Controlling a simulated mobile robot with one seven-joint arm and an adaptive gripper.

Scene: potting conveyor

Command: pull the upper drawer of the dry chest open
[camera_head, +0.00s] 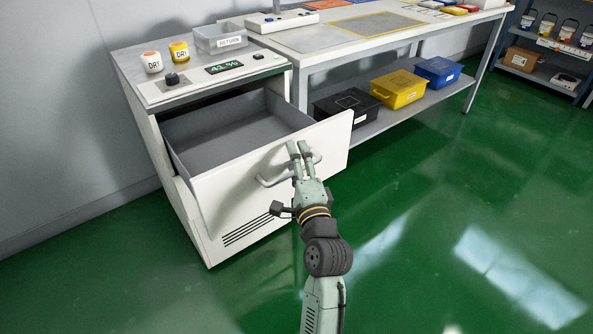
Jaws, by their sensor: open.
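The dry chest (182,205) is a white cabinet at the left, with a control panel and a display on its sloped top. Its upper drawer (215,190) is pulled well out, and its grey inside looks empty. A pale bar handle (264,182) runs across the drawer front. My gripper (299,148) is at the drawer front, with its fingers around the handle's right part. The fingers are apart. Whether they touch the handle cannot be told, as the gripper hides part of it.
Two small jars and a clear bin marked RETURN (219,40) stand on the chest. A workbench (330,45) adjoins at the right, with a black, a yellow (398,89) and a blue box on its lower shelf. The green floor (450,210) at the right is clear.

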